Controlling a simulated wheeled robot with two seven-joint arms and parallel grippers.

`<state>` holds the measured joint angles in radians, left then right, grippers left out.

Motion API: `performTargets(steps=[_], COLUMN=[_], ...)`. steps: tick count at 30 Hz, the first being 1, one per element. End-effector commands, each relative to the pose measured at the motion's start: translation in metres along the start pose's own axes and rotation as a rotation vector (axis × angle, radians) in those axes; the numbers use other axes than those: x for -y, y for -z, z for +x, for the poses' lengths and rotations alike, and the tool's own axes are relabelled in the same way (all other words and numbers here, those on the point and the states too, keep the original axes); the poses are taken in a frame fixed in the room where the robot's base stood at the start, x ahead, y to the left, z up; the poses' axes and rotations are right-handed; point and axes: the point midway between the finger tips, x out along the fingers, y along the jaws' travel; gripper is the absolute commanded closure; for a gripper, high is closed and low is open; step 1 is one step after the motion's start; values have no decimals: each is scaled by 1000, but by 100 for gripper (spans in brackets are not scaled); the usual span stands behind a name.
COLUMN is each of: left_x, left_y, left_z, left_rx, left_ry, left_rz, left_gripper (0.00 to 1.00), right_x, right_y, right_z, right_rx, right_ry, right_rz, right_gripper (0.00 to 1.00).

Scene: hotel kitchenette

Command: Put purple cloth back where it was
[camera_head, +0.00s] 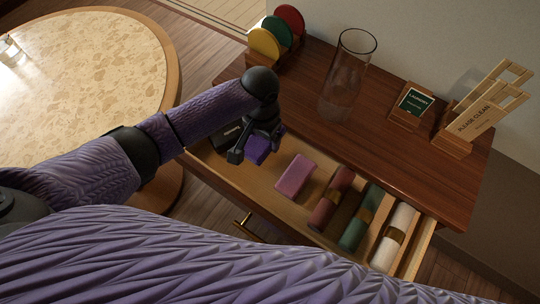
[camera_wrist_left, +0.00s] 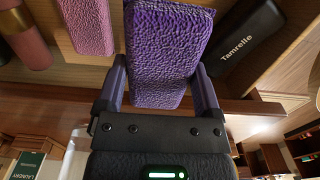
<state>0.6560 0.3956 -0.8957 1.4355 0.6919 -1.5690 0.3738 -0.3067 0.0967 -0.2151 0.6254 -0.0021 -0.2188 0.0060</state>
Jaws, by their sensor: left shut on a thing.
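The purple cloth (camera_wrist_left: 160,50) is a folded, textured block held between the two fingers of my left gripper in the left wrist view. In the head view the cloth (camera_head: 258,149) shows below my left gripper (camera_head: 252,150), over the left part of the open drawer (camera_head: 263,208). My left gripper is shut on it. I cannot tell whether the cloth touches the drawer floor. A pink folded cloth (camera_head: 295,176) lies in the drawer to its right. A black case (camera_wrist_left: 245,38) marked "Tamrelle" lies beside it. My right gripper is not in view.
Rolled red (camera_head: 331,198), green (camera_head: 361,216) and white (camera_head: 393,237) cloths lie at the drawer's right. On the cabinet top (camera_head: 300,105) stand a glass vase (camera_head: 347,80), coloured discs (camera_head: 265,45), a small sign (camera_head: 411,103) and a wooden sign rack (camera_head: 480,112). A round table (camera_head: 172,60) stands left.

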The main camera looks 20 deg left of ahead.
Motion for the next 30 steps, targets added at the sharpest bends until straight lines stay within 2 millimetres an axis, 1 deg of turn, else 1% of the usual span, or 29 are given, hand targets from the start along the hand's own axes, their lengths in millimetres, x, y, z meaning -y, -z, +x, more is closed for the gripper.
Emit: performTargets(steps=[1, 3, 6, 10, 11, 15, 16, 18, 22, 26, 27, 28, 30], left_x=[0, 0, 0, 0, 0, 0, 0, 0, 0, 0, 0, 0, 0], left_y=[-1, 0, 0, 0, 0, 0, 0, 0, 0, 0, 0, 0, 0], left_z=[23, 37, 45, 49, 54, 84, 86, 84, 82, 86, 85, 85, 85], left_rx=[5, 3, 1, 0, 1, 2, 1, -1, -1, -1, -1, -1, -1], left_ry=[-1, -1, -1, 0, 0, -1, -1, 0, 0, 0, 0, 0, 0], left_rz=[0, -1, 0, 0, 0, 0, 0, 0, 0, 0, 0, 0, 0], left_gripper=[71, 71, 71, 71, 71, 71, 71, 71, 71, 71, 7, 1, 0], right_x=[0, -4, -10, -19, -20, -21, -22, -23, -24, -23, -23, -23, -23], right_y=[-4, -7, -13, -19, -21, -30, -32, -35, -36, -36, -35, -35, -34], right_z=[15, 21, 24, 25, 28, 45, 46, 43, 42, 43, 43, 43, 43], right_rx=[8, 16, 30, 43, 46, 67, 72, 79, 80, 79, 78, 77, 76], right_ry=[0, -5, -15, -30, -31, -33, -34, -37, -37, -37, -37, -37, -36], right_rz=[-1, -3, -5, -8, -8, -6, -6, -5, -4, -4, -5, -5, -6], right_gripper=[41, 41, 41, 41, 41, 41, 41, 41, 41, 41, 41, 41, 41])
